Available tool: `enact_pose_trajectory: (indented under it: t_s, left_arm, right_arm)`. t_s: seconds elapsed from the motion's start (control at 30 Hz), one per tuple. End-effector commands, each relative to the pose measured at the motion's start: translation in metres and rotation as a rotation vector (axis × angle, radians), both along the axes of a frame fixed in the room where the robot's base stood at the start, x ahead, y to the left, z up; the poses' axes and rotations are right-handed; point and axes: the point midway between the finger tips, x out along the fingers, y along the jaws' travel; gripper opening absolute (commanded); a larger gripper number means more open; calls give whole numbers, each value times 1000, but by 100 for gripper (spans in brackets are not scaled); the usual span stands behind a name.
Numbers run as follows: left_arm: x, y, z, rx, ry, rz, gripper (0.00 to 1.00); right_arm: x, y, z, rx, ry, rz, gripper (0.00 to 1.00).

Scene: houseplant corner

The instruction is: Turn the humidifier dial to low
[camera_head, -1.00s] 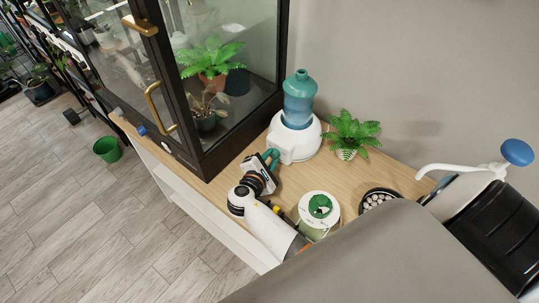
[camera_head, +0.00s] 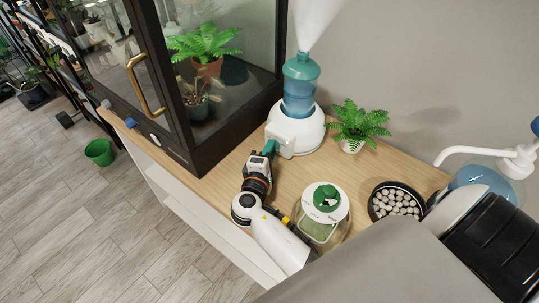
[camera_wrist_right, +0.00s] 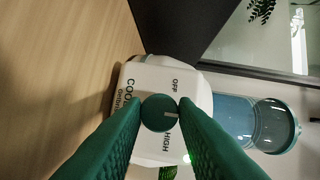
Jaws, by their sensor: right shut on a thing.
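The humidifier (camera_head: 296,133) has a white base and a blue tank (camera_head: 299,92), with mist rising from its top. It stands on the wooden cabinet top beside the glass case. In the right wrist view its round dark green dial (camera_wrist_right: 158,113) sits on a white panel marked OFF, HIGH and COOL. The dial's pale pointer line faces right, between OFF and HIGH. A small green light glows near HIGH. My right gripper (camera_head: 272,148) is shut on the dial, with a green finger on each side in the wrist view (camera_wrist_right: 159,116). My left gripper is not in view.
A potted fern (camera_head: 358,124) stands right of the humidifier. The black-framed glass case (camera_head: 197,163) borders the left side.

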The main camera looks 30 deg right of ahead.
Motion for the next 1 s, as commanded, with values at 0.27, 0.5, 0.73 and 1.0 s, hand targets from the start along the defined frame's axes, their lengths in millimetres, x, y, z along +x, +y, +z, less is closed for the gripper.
enact_pose_trajectory:
  t_s: [0.27,0.5,0.73,1.0]
  left_arm:
    - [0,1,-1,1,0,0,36]
    - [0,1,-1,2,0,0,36]
    - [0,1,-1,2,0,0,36]
    - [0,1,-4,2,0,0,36]
  right_arm:
    - [0,-1,0,3,-5,-1,3]
    - [0,-1,0,2,-4,-1,42]
    - [0,0,0,2,-5,-1,48]
    - [-12,14,0,3,-3,2,48]
